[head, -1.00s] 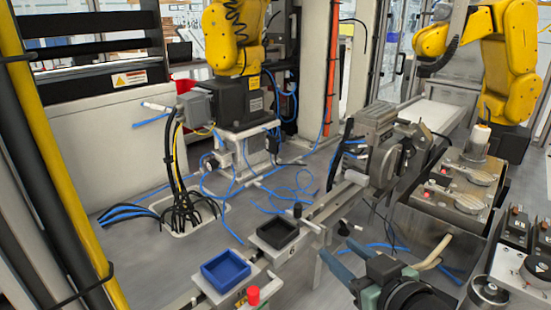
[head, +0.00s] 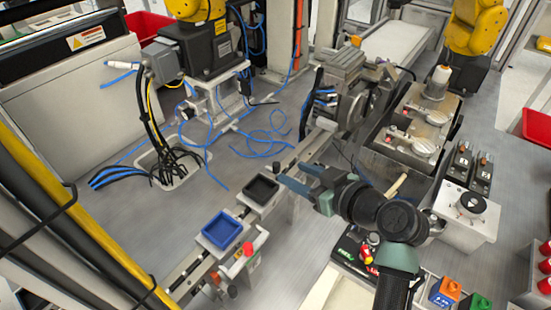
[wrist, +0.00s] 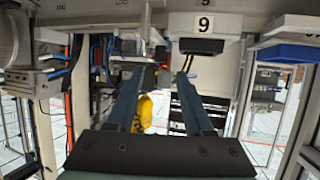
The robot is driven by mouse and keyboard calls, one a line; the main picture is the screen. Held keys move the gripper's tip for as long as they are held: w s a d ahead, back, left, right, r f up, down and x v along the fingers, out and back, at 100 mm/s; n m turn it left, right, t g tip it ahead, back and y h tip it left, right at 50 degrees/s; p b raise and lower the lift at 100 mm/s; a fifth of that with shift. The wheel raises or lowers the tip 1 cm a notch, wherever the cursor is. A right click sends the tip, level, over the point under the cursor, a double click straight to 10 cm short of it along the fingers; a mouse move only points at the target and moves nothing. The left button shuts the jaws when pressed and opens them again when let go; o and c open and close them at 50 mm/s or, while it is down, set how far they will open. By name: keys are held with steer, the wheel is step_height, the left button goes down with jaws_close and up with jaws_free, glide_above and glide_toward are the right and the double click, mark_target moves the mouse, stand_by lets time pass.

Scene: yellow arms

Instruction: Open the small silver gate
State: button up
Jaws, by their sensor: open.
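My gripper (head: 291,176) is open and empty in the head view, its two blue-grey fingers beside the narrow rail (head: 301,151), just right of the black tray (head: 262,189). In the wrist view, the two fingers of my gripper (wrist: 160,74) are spread apart. Between and beyond them are metal fittings and a white plate marked 9 (wrist: 205,24) above a black part. I cannot tell with certainty which piece is the small silver gate. A small pale metal block (head: 326,123) stands at the far end of the rail, apart from my fingers.
A blue tray (head: 222,230) stands on the rail left of the black tray, near a red button (head: 248,249). Blue hoses (head: 262,140) lie loose on the grey floor. A silver machine (head: 352,98) stands behind the rail. Yellow robot arms (head: 195,8) stand at the back.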

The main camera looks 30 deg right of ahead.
mark_target(277, 165)
steer(key=p+x, duration=0.1)
steer(key=x, duration=0.6)
steer(key=shift+w+f, duration=0.1)
steer(key=shift+w, duration=0.25)
jaws_close()
stand_by(1.1)
